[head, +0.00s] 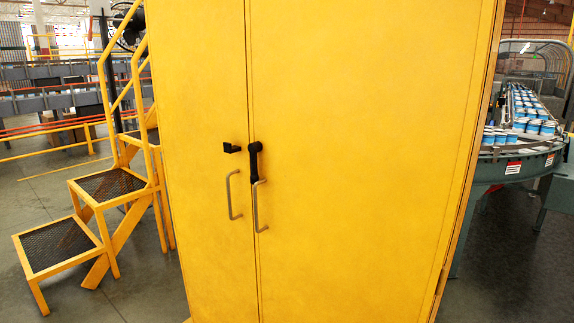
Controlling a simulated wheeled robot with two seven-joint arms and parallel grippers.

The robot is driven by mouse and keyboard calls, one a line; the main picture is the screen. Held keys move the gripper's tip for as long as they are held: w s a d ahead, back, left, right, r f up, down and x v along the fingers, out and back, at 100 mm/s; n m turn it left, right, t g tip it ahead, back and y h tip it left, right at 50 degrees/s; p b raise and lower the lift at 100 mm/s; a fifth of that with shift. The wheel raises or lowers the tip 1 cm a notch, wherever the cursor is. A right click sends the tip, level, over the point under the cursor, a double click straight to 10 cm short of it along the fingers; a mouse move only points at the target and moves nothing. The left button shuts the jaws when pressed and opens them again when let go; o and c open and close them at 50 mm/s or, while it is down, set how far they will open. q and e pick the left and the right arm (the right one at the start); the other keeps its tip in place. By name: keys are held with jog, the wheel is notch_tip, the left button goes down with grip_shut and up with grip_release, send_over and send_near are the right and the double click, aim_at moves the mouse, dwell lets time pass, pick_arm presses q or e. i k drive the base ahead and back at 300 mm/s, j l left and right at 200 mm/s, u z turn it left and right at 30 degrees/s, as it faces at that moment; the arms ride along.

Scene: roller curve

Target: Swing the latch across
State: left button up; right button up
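A tall yellow cabinet (365,150) with two doors fills the middle of the head view. A black latch (255,160) is mounted on the right door by the seam. Its arm hangs roughly straight down from its upper end. A small black catch (231,147) sits on the left door, to the left of the latch and apart from it. Silver pull handles stand below on the left door (232,195) and the right door (257,207). The latch's lower end is close to the top of the right handle. Both doors look shut. Neither of my grippers is in view.
Yellow steps with mesh treads (110,183) and railings stand left of the cabinet. A curved conveyor (525,150) carrying several blue and white cans is behind on the right. Grey floor (150,285) shows at lower left.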

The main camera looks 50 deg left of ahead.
aim_at(253, 148)
jog(key=j+z, duration=0.15)
jog(key=j, duration=0.3)
jog(key=k+j+z, duration=0.2)
jog(key=j, duration=0.25)
jog(key=k+j+z, duration=0.15)
jog(key=j, duration=0.3)
jog(key=k+j+z, duration=0.2)
jog(key=j, duration=0.2)
jog(key=k+j+z, duration=0.15)
jog(key=j, duration=0.25)
jog(key=i, duration=0.05)
